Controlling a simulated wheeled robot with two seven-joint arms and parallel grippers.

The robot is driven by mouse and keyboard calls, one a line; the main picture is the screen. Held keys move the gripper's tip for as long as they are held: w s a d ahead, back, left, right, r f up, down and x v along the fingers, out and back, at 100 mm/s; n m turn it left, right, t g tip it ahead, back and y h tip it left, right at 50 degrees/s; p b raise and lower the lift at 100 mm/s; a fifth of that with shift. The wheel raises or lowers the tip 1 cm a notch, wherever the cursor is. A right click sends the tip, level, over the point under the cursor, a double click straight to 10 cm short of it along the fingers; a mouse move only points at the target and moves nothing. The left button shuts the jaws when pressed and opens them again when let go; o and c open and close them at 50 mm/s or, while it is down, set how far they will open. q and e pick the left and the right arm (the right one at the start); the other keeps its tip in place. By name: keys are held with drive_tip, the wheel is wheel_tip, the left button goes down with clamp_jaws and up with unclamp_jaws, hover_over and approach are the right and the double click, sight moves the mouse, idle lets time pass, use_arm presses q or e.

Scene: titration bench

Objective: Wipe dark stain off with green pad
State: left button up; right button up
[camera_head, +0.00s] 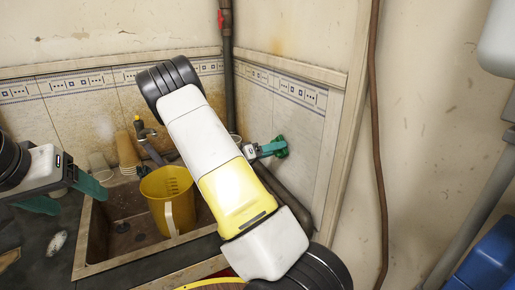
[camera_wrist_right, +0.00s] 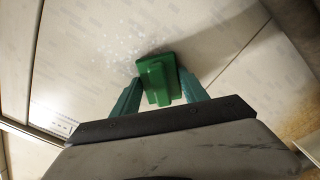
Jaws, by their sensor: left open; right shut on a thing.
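The green pad (camera_head: 281,147) is at the tiled wall right of the sink. In the right wrist view the pad (camera_wrist_right: 157,77) lies between the two teal fingers. My right gripper (camera_head: 268,150) is shut on its raised grip. The pad looks close to or against the wall tiles; I cannot tell whether it touches. Pale, whitish specks (camera_wrist_right: 125,48) show on the tiles beside it. No clear dark stain shows; the pad or my arm may hide it. My left gripper (camera_head: 78,200) is open and empty, left of the sink.
A yellow jug (camera_head: 168,198) stands in the brown sink (camera_head: 92,240). Stacked cups (camera_head: 127,153) and a tap (camera_head: 150,148) are behind it. A brown pipe (camera_head: 375,130) runs down the right wall. A blue object (camera_head: 490,262) is at the lower right.

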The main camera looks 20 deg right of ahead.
sight(303, 157)
drive_tip(key=shift+d+r, duration=0.1)
drive_tip(key=shift+r, duration=0.85)
drive_tip(key=shift+s+d, duration=0.2)
drive_tip(key=shift+s, duration=1.7)
drive_tip(key=shift+s+d, duration=0.15)
drive_tip(key=shift+s, duration=1.75)
drive_tip(key=shift+s+d, duration=0.2)
drive_tip(key=shift+s, duration=1.7)
drive_tip(key=a, duration=0.6)
drive_tip(key=shift+s, duration=0.2)
drive_tip(key=a, duration=0.3)
drive_tip(key=shift+s, duration=0.1)
drive_tip(key=shift+s, duration=0.1)
